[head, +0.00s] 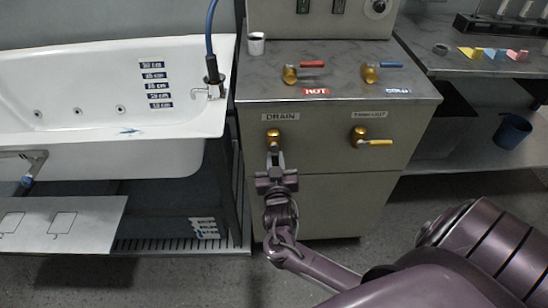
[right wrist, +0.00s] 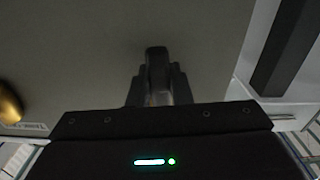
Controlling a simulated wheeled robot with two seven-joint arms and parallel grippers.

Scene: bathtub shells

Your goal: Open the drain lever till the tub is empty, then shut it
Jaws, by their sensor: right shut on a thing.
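The drain valve (head: 273,134) is a brass fitting under the DRAIN label on the grey cabinet front. My right gripper (head: 275,158) is directly below it and shut on its lever, which the fingers mostly hide. I see no clear water surface in the part that shows. My left gripper is out of view.
A second brass valve with a yellow lever (head: 375,142) sits right of the drain valve. Red (head: 312,64) and blue (head: 389,65) levers and a white cup (head: 256,43) are on the cabinet top. A blue hose (head: 209,30) reaches the tub rim.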

